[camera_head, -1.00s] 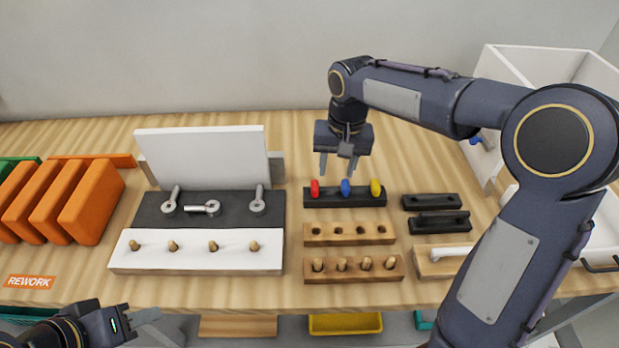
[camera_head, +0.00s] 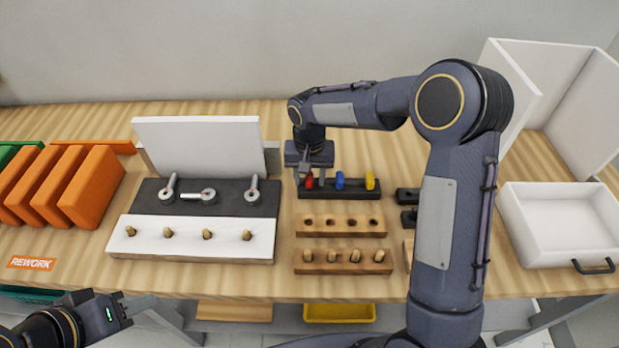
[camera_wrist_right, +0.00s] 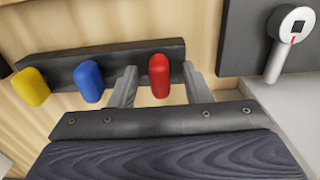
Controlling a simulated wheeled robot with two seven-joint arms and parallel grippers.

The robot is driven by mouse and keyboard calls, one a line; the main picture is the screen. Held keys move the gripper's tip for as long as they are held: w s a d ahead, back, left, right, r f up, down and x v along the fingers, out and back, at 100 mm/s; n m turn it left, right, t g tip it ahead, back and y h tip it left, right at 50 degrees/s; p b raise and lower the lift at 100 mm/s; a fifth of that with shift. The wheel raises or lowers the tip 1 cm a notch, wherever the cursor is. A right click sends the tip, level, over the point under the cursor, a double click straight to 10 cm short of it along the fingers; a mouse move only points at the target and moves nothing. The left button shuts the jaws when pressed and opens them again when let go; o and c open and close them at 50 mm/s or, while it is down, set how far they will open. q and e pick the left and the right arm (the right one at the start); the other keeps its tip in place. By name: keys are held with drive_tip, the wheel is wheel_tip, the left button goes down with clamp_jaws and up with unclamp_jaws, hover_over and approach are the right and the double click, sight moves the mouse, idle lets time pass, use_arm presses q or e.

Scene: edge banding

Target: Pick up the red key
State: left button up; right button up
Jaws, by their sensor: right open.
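The red key (camera_head: 309,180) stands at the left end of a black holder (camera_head: 354,194), beside a blue key (camera_head: 340,180) and a yellow key (camera_head: 370,181). My right gripper (camera_head: 309,177) is open at the red key. In the right wrist view, the red key (camera_wrist_right: 159,76) shows between the two spread fingers of the right gripper (camera_wrist_right: 160,88), with a gap on each side. The blue key (camera_wrist_right: 89,81) lies just outside one finger. My left gripper (camera_head: 135,308) is at the lower left, partly cut off and away from the keys; its jaw state is unclear.
Two wooden blocks, one with holes (camera_head: 341,224) and one with pegs (camera_head: 343,261), lie in front of the holder. A dark panel with dial tools (camera_head: 210,195) is to the left. A white drawer (camera_head: 565,220) is at the right. Orange panels (camera_head: 92,188) stand at far left.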

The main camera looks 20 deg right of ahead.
drive_tip(key=shift+c, duration=0.3)
clamp_jaws()
drive_tip(key=shift+r, duration=0.45)
wheel_tip(320, 180, up, 2)
drive_tip(key=shift+r, duration=0.2)
drive_tip(key=s+a+r+b, duration=0.3)
drive_tip(key=s+a+r, duration=0.6)
drive_tip(key=s, duration=0.2)
drive_tip(key=shift+r+b, duration=0.3)
drive_tip(key=shift+r, duration=0.1)
